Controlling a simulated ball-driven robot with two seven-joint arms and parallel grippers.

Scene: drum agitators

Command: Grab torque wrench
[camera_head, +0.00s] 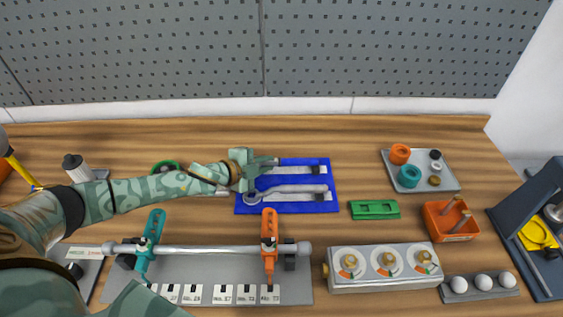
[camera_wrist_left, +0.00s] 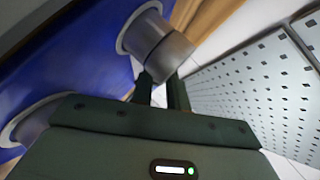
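A blue mat (camera_head: 330,200) lies on the bench and holds two long grey tools. The nearer one (camera_head: 300,188) has a ring-shaped head at its left. The farther one (camera_head: 300,170) shows only its handle; its left end is hidden by my gripper. I cannot tell which is the torque wrench. My left gripper (camera_head: 272,163) is over the mat's upper left part, at the farther tool. In the left wrist view its two fingers (camera_wrist_left: 162,88) stand apart with a narrow gap, close by a grey cylindrical tool end (camera_wrist_left: 168,54). I see no firm hold. My right gripper is out of view.
A perforated grey panel (camera_head: 160,45) stands behind the bench. A green block (camera_head: 374,210), an orange tray (camera_head: 432,228) and a grey tray (camera_head: 448,182) lie to the right. A fixture with a long bar (camera_head: 205,250) and a gauge box (camera_head: 385,284) are in front.

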